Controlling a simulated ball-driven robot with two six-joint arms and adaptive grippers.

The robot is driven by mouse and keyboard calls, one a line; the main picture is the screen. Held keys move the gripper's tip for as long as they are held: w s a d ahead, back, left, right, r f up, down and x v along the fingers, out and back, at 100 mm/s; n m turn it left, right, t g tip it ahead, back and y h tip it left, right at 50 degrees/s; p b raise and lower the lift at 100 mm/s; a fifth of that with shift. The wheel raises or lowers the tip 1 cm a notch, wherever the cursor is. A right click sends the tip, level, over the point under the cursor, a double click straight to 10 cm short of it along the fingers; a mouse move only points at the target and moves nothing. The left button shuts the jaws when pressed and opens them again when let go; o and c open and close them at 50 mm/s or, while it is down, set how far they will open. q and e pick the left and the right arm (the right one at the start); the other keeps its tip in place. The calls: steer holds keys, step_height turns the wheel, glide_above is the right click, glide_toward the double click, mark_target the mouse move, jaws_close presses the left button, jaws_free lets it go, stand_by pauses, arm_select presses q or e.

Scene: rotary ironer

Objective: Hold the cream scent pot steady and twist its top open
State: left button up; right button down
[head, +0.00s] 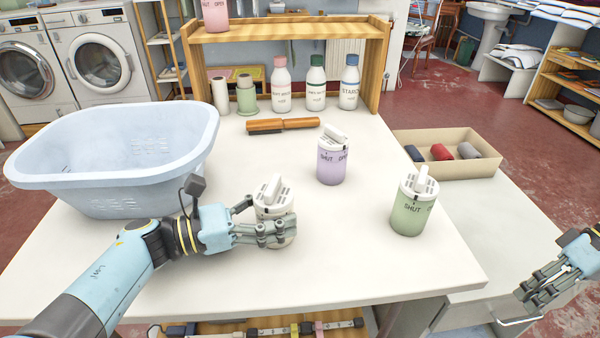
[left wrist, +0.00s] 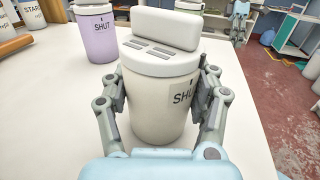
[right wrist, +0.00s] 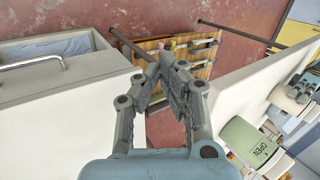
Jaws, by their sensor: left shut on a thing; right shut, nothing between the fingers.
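The cream scent pot (head: 272,200) stands upright near the table's front edge, with a white slotted top and raised grip bar. My left gripper (head: 280,234) is shut around its body. In the left wrist view the cream pot (left wrist: 157,108) sits between both fingers, its top clear above them, with "SHUT" on its side. My right gripper (head: 548,288) is off the table's right side, apart from the pot. In the right wrist view its fingertips (right wrist: 173,62) meet with nothing between them.
A lilac pot (head: 333,166) and a green pot (head: 409,210) stand to the right. A blue basket (head: 100,160) is at left. A brush (head: 284,125), bottles (head: 315,88) and a wooden shelf (head: 290,32) are behind. A tray (head: 440,172) is at right. The front middle is clear.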

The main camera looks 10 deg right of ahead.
steer(key=w+a+r+n+y, duration=0.3)
steer(key=w+a+r, duration=0.2)
steer(key=a+r, duration=0.55)
steer(key=m+t+y, duration=0.2)
steer(key=m+t, duration=0.3)
steer(key=m, duration=0.3)
glide_toward(273, 191)
steer(key=w+f, duration=0.4)
steer(key=w, duration=0.1)
steer(key=shift+w+a+f, duration=0.1)
steer(key=shift+w+a, duration=0.15)
steer(key=shift+a, duration=0.4)
steer(key=shift+w+a+f, duration=0.1)
steer(key=shift+w+a, duration=0.2)
steer(key=shift+a, duration=0.35)
steer(key=shift+w+a+f, duration=0.1)
steer(key=shift+w+a, duration=0.15)
steer(key=shift+a, duration=0.4)
